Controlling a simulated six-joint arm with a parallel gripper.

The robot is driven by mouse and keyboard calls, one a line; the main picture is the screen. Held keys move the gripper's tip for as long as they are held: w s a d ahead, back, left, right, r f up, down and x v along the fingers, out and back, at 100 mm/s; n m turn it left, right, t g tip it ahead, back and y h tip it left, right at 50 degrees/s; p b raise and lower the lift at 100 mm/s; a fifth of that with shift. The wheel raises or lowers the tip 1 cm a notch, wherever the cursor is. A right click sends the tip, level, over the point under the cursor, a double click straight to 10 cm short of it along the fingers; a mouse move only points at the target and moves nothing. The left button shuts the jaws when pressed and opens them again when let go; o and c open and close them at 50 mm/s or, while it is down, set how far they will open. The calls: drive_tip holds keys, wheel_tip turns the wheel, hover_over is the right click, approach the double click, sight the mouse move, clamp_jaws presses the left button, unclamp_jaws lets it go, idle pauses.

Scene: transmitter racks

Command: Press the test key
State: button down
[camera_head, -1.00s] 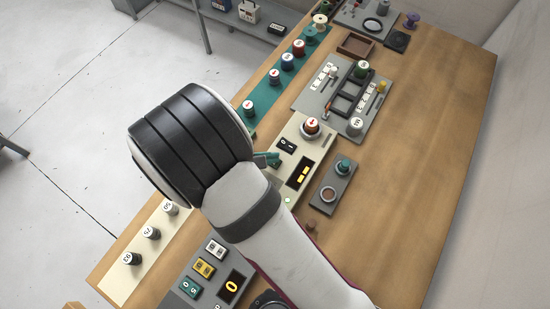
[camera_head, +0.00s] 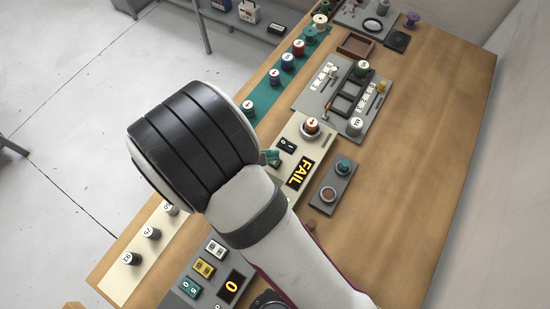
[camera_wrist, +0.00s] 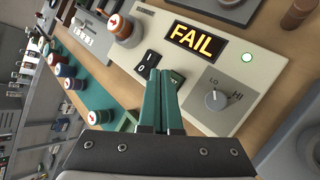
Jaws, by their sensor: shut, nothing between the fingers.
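A cream tester panel (camera_wrist: 150,22) fills the middle of the wrist view and shows partly behind my arm in the head view (camera_head: 320,132). Its display (camera_wrist: 198,39) reads FAIL in yellow; FAIL also shows in the head view (camera_head: 300,173). A small dark green key (camera_wrist: 177,78) sits beside the black 1/0 rocker switch (camera_wrist: 147,63), partly hidden by my fingertips. My gripper (camera_wrist: 160,76), with teal fingers, is shut and empty, its tips at this key. I cannot tell whether they touch it. The tips also show in the head view (camera_head: 272,157).
A red-arrow cylinder (camera_wrist: 122,29) stands in the panel's socket. A LO/HI knob (camera_wrist: 216,99) and a lit green lamp (camera_wrist: 247,58) are on the panel. Several cylinders stand on the teal strip (camera_head: 262,98). The bench's right side (camera_head: 440,130) is clear.

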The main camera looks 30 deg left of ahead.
drive_tip(key=shift+r, duration=0.1)
drive_tip(key=shift+r, duration=2.45)
